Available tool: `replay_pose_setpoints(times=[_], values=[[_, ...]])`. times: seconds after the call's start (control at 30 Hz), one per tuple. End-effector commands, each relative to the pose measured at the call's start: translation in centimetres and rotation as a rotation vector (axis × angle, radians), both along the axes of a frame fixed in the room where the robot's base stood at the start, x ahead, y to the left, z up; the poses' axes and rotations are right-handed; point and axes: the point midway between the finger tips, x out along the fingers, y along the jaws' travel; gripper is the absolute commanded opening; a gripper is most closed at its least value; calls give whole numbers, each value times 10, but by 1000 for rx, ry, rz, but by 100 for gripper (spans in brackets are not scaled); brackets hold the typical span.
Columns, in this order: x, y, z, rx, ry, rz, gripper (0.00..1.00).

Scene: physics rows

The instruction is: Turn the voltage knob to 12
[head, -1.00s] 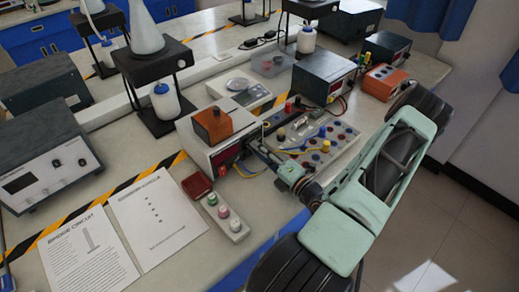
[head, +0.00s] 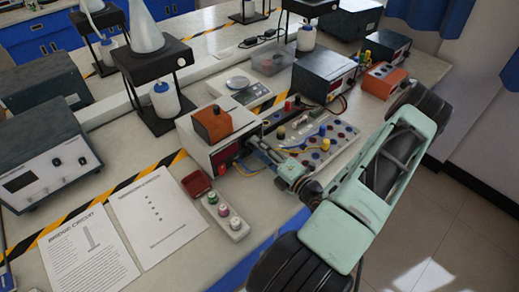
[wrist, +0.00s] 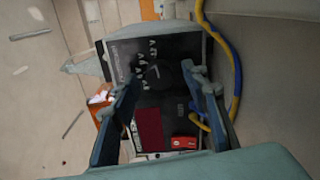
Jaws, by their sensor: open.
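The voltage knob (wrist: 152,72) is a dark round knob on a black front panel (wrist: 177,46) in the wrist view. White scale marks lie around it and a short pale pointer line shows on it. I cannot read its setting. In the head view the unit is a white box (head: 196,146) with a red display (head: 228,155); its knob is hidden there. My gripper (wrist: 161,72) is open, with a finger on either side of the knob in the picture. I cannot tell whether the fingers touch it. The gripper (head: 267,150) also shows before the unit in the head view.
Yellow and blue cables (wrist: 234,75) run beside the panel. A terminal board (head: 325,140) stands close right of my gripper. An orange box (head: 212,123) sits on the unit. A strip with several buttons (head: 226,217) and paper sheets (head: 157,215) lie in front.

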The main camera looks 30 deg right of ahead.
Motion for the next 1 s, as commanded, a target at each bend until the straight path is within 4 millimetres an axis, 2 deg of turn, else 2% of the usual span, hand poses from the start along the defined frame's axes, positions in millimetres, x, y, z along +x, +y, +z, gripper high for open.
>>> replay_pose_setpoints(times=[0.17,0.6,0.8,1.0], values=[[-14,-3,-1,0,3,-2,42],[-100,-15,0,1,2,-3,42],[-117,-17,0,1,1,-1,42],[-119,-17,0,1,0,0,42]])
